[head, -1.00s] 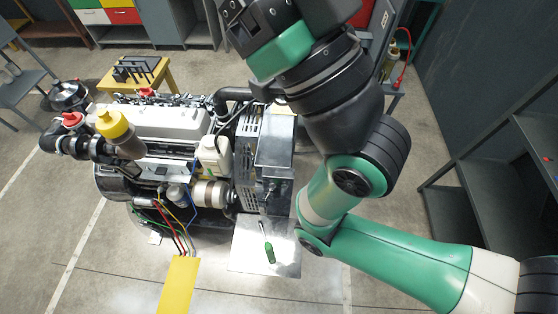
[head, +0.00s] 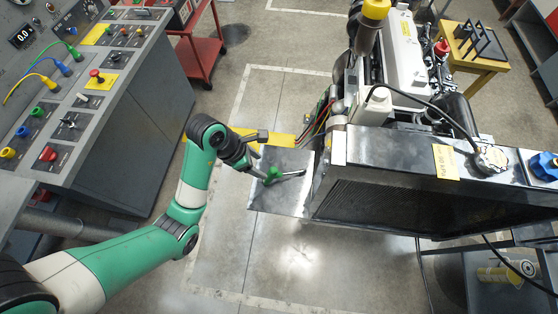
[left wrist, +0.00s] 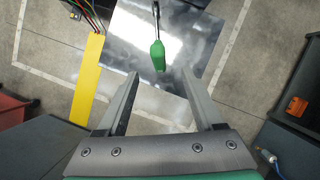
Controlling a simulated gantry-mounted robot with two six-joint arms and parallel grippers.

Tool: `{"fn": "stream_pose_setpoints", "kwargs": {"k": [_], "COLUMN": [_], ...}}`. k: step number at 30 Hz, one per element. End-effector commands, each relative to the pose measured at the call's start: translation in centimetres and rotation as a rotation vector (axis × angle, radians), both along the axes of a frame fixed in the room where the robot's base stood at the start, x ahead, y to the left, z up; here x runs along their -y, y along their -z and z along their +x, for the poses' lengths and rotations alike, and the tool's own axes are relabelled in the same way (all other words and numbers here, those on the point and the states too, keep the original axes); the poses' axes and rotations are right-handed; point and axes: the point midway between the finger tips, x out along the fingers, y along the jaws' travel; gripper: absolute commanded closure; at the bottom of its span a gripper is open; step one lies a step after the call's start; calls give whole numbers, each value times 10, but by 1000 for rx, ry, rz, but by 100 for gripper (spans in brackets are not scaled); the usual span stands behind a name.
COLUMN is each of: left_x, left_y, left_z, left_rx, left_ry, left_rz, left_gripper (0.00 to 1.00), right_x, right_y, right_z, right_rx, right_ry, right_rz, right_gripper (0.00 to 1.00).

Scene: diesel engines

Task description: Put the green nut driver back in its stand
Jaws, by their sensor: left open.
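The green nut driver (head: 272,175) lies on a shiny metal plate (head: 285,200) beside the engine, its shaft pointing right towards the radiator. In the left wrist view its green handle (left wrist: 158,55) is nearest me and its shaft points away. My left gripper (head: 258,158) is above the plate, close to the handle. In the left wrist view the gripper (left wrist: 160,76) is open and empty, with the handle ahead, between the lines of the fingers. A dark rack (head: 482,42) on a yellow stool, at the upper right, may be the stand. My right gripper is not in view.
The engine (head: 405,60) and its wide radiator (head: 400,185) stand right of the plate. A yellow strip (head: 275,138) and coloured wires lie behind it. A control console (head: 110,110) is at the left. The floor in front is clear.

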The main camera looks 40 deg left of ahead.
Motion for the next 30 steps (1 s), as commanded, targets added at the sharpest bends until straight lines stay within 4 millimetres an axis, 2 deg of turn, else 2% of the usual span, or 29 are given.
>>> {"fn": "stream_pose_setpoints", "kwargs": {"k": [5, 12, 14, 21, 25, 30], "left_x": [2, 9, 11, 12, 11, 13], "left_y": [12, 51, 58, 60, 80, 102], "left_z": [3, 17, 20, 24, 30, 40], "left_rx": [2, 4, 4, 4, 2, 2], "left_ry": [3, 5, 4, 4, 4, 4], "left_rz": [-1, -1, -1, -1, -2, -1], "left_gripper": [31, 31, 31, 31, 31, 31], "right_x": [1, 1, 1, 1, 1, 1], "right_y": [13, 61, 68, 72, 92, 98], "right_z": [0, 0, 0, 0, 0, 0], "right_rx": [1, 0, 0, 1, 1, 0], "right_ry": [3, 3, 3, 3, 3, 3], "right_rz": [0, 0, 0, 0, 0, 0], "right_gripper": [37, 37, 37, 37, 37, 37]}}
